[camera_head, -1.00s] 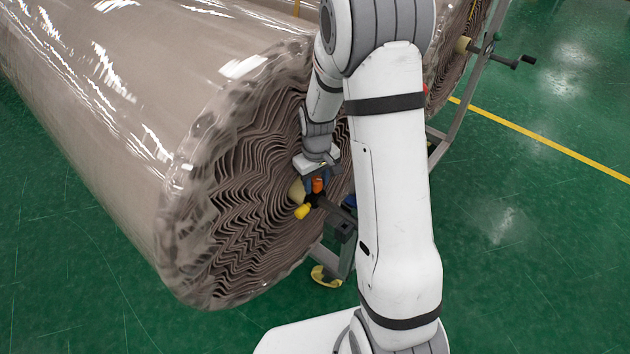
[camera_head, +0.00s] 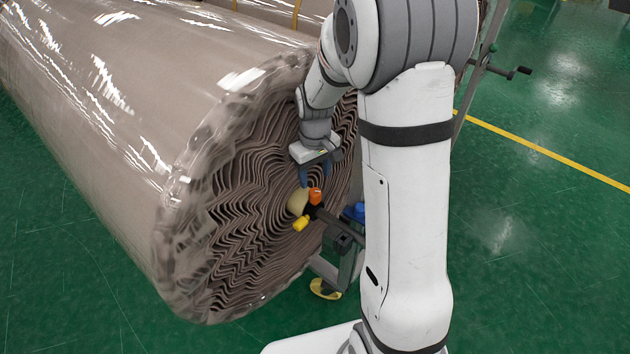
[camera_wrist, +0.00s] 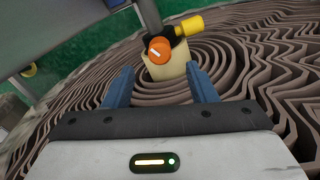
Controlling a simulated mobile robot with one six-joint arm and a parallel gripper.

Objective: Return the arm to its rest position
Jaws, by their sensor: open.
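My gripper (camera_head: 318,174) is open and empty in front of the end of a large wrapped brown roll (camera_head: 265,200), just above the roll's core (camera_head: 298,201). In the wrist view, its two blue fingers (camera_wrist: 160,90) stand apart, with the core (camera_wrist: 165,68) beyond them. An orange knob (camera_head: 315,196) and a yellow handle (camera_head: 301,223) sit at the core. In the wrist view, the orange knob (camera_wrist: 159,50) and yellow handle (camera_wrist: 190,25) lie past the fingertips. My arm is raised and bent, and hides part of the roll's right side.
A dark shaft (camera_head: 338,226) runs from the core to a grey stand with a yellow foot (camera_head: 324,289). A blue part (camera_head: 355,211) is beside my arm. A crank handle (camera_head: 522,71) sticks out at the upper right. The green floor (camera_head: 540,250) at right is clear.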

